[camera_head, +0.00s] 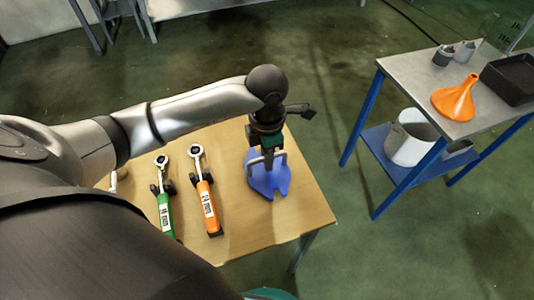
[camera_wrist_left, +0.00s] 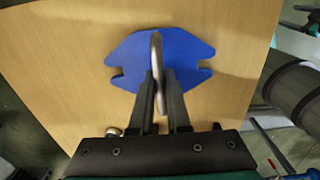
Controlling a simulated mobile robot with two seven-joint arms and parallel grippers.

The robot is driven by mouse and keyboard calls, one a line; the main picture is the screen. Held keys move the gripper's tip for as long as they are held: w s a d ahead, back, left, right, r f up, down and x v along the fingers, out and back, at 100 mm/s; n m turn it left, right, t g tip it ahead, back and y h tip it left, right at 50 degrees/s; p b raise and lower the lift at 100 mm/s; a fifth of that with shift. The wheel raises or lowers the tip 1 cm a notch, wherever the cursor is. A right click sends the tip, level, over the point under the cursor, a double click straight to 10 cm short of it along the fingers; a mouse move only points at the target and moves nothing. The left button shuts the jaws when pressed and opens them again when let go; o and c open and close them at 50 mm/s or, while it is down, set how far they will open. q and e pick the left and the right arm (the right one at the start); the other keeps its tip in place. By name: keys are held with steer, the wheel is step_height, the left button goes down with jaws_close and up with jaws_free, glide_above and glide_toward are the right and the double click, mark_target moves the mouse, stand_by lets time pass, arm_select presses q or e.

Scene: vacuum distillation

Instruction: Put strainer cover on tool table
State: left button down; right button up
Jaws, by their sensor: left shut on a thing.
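The strainer cover is a blue notched plate (camera_head: 267,184) with a grey metal loop handle, at the right part of the wooden tool table (camera_head: 235,150). My left gripper (camera_head: 268,158) points down from above and is shut on the handle. In the left wrist view, the two dark fingers (camera_wrist_left: 160,98) stand on either side of the handle, with the blue plate (camera_wrist_left: 130,55) flat beyond them over the wood. Whether the plate touches the table or hangs just above it, I cannot tell. My right gripper is not in view.
A green-handled ratchet wrench (camera_head: 165,212) and an orange-handled one (camera_head: 208,208) lie in holders left of the cover. At the right, a metal table (camera_head: 415,85) holds an orange funnel (camera_head: 456,100) and a black tray (camera_head: 512,78). A white bucket (camera_head: 408,145) stands on its lower shelf.

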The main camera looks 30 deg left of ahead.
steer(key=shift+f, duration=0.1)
arm_select(q)
steer(key=c, duration=1.1)
jaws_free()
steer(key=shift+f, duration=0.1)
steer(key=shift+o, duration=1.1)
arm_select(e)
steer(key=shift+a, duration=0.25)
arm_select(q)
step_height(320, 180, up, 11)
steer(key=shift+p, duration=1.2)
steer(key=shift+r, duration=0.65)
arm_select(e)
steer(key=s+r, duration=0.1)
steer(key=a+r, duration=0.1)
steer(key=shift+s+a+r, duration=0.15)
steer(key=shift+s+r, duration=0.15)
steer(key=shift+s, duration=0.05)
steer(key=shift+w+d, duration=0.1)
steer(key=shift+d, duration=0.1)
